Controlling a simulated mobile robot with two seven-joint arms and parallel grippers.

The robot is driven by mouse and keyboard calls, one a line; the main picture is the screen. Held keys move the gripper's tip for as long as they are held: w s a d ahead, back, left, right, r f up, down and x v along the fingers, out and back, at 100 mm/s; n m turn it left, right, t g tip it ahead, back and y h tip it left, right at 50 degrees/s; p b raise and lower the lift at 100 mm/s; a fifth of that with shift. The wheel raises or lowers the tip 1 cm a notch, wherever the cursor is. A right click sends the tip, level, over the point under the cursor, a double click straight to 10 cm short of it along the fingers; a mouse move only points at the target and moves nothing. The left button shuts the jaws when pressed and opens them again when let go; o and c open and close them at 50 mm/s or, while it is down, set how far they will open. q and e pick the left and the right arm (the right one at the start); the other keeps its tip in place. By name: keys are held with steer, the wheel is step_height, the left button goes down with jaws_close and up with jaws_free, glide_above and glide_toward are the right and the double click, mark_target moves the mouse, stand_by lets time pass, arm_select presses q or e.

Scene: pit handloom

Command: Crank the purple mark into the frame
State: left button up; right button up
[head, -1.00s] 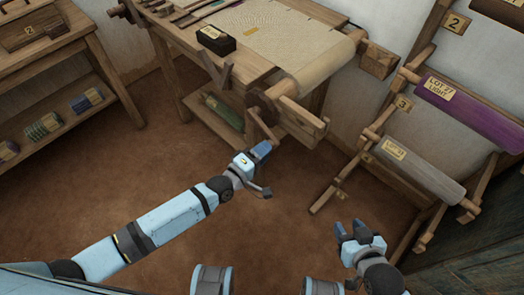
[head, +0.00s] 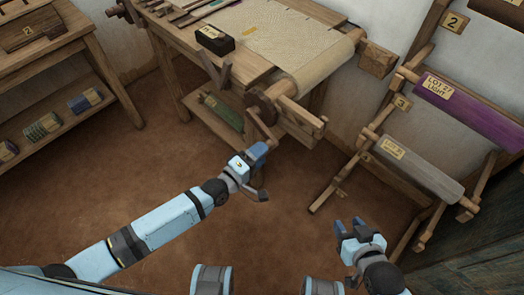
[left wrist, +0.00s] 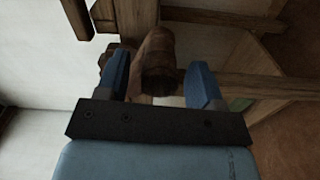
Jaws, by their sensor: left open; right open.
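The wooden loom (head: 215,66) carries pale cloth (head: 283,32) that runs over a front roller (head: 322,66). A dark round wheel (head: 262,108) sits at the roller's near end, with a crank (head: 268,130) below it. My left gripper (head: 258,156) is open at the crank's lower end. In the left wrist view, a brown wooden handle (left wrist: 158,62) stands between the spread fingers (left wrist: 160,84); whether they touch it I cannot tell. My right gripper (head: 351,228) is open and empty over the floor. I cannot make out a purple mark on the cloth.
A black labelled box (head: 215,39) sits on the loom. At right, a wooden rack holds a purple roll (head: 470,110) and a grey roll (head: 424,168). A shelf unit (head: 62,85) with spools stands at left. The floor (head: 150,165) between is clear.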

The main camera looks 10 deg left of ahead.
arm_select(q)
steer(key=v, duration=1.2)
steer(key=shift+s, duration=0.15)
steer(key=shift+a, duration=0.15)
